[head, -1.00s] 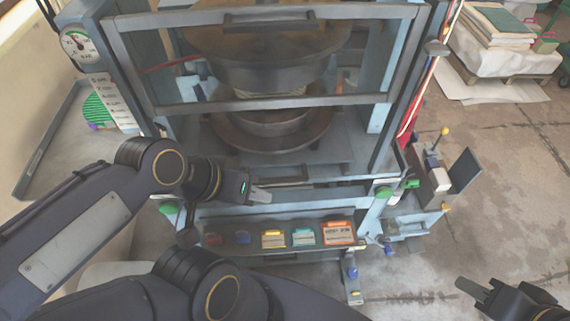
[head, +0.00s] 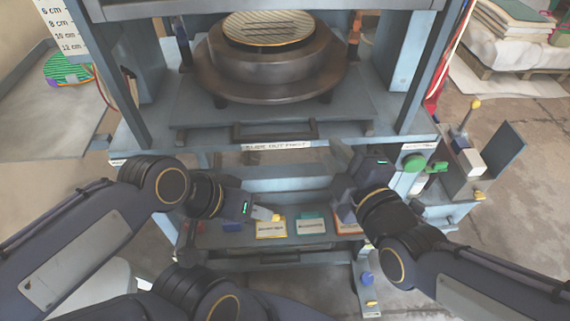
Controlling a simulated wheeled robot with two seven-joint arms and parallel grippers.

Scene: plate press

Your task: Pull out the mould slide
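The mould slide (head: 190,133) is a grey-blue plate in the press, in the head view. It carries a round dark metal mould (head: 270,66) with a ribbed, tan-rimmed disc on top. A dark bar handle (head: 275,132) is on its front edge, with a partly readable label (head: 279,146) just below. My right gripper (head: 343,160) is in front of the slide, below and right of the handle, apart from it as far as I can see. Its fingers are faint, so their opening is unclear. My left gripper (head: 266,214) is lower, over the card shelf; its opening is unclear too.
A shelf with coloured cards (head: 271,229) runs below the slide. A green knob (head: 414,162) is at the press's right front. A side stand (head: 470,160) is further right. A grey guard bar (head: 260,8) crosses above the mould.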

